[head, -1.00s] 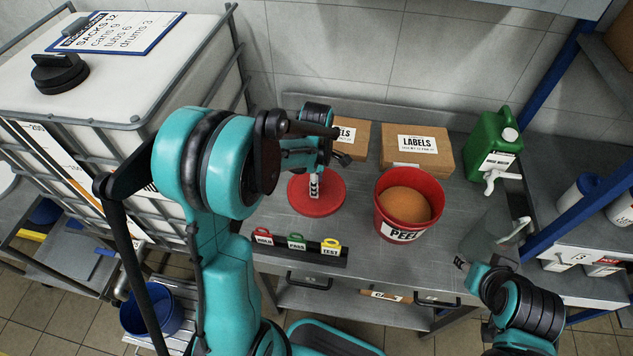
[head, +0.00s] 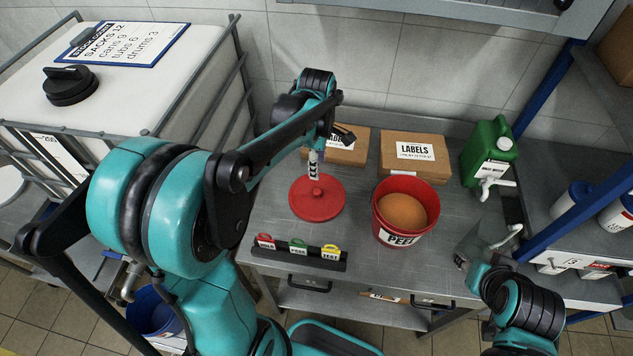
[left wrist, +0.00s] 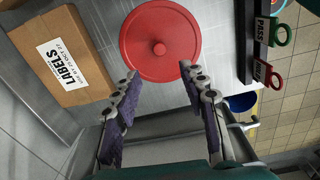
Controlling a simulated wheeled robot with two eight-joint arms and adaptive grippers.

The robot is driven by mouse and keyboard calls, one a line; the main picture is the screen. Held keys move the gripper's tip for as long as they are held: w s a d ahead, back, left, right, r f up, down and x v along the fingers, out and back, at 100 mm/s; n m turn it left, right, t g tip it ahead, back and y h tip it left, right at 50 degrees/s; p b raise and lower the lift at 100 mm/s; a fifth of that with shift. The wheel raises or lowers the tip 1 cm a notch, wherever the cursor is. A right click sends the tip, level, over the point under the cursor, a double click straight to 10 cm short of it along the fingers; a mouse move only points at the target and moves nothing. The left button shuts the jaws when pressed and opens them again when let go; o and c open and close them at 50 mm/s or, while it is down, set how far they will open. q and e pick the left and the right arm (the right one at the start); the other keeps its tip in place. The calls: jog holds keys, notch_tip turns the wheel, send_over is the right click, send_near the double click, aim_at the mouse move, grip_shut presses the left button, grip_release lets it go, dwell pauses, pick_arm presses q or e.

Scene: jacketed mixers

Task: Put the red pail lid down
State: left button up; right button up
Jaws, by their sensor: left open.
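The red pail lid (head: 304,208) lies flat on the steel bench, left of the red pail. Its round knob points up and shows in the left wrist view (left wrist: 159,49). My left gripper (head: 314,170) is above and just behind the knob in the head view. In the left wrist view its fingers (left wrist: 160,80) are spread wide with nothing between them, and the lid lies beyond the tips. The red pail (head: 384,226), marked PEEL, is uncovered and holds something orange. My right gripper (head: 472,264) is at the bench's right front; its finger opening is unclear.
Two cardboard LABELS boxes (head: 415,168) stand at the back. A green jerrycan (head: 487,152) stands at the back right. A rack (head: 290,258) with red, green and yellow tags lies at the front left. A clear vessel (head: 490,236) is near my right gripper.

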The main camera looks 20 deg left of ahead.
pick_arm(q)
jog(key=s+d+r+m+t, duration=0.2)
jog(key=s+d+m+t, duration=0.1)
jog(key=s+m, duration=0.4)
jog(key=s+d+r+m+t, duration=0.1)
jog(key=s+m, duration=0.5)
jog(key=m, duration=0.6)
jog(key=shift+s+d+r+m+t, duration=0.4)
jog(key=shift+d+t, duration=0.5)
jog(key=shift+t, duration=0.5)
